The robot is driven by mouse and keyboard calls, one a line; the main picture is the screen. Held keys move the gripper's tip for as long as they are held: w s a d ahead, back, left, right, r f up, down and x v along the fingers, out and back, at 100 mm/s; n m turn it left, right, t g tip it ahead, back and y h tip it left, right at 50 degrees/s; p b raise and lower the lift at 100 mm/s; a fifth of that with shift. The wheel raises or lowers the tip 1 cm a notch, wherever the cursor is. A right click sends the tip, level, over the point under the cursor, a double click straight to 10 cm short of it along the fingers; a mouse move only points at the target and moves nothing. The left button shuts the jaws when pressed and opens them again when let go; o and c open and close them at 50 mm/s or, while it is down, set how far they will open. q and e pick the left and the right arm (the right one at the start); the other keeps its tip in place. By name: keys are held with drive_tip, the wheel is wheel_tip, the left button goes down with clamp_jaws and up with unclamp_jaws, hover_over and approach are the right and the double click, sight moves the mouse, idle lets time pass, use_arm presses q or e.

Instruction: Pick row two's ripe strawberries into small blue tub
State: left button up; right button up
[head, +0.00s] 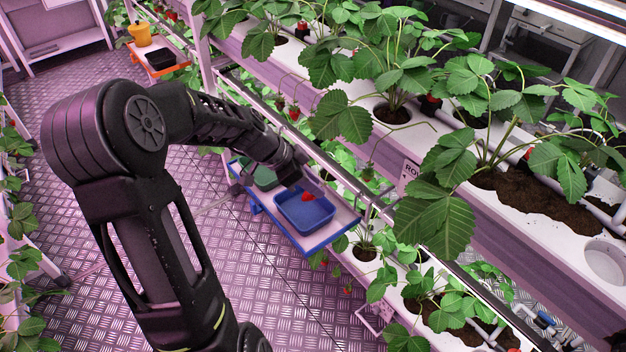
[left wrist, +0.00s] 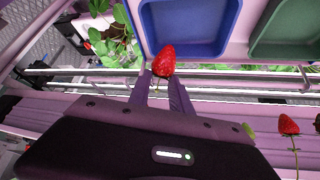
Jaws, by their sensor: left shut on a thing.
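My left gripper (head: 297,182) is shut on a red ripe strawberry (head: 308,196). In the left wrist view the gripper (left wrist: 160,80) pinches the strawberry (left wrist: 164,61) between its fingertips, and a thin stem hangs below it. The small blue tub (head: 305,222) sits on a tray at the rack. In the head view the strawberry appears in front of the tub's inside; in the left wrist view it overlaps the rim of the blue tub (left wrist: 190,50). Its height above the tub is unclear. Another red strawberry (left wrist: 288,124) hangs at right. My right gripper is not in view.
A green tub (head: 264,178) stands beside the blue one on the blue-edged tray (head: 341,222). Rails and white planting gutters (head: 440,205) with leafy plants run alongside. Red berries (head: 294,112) hang behind the arm. A row sign (head: 410,170) is partly hidden. Aisle floor is open at left.

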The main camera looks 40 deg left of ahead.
sight(313, 196)
use_arm(q)
drive_tip(key=shift+f+b, duration=0.55)
drive_tip(key=shift+f, duration=1.55)
drive_tip(key=o, duration=0.8)
drive_tip(key=shift+o, duration=0.4)
drive_tip(key=o, duration=0.8)
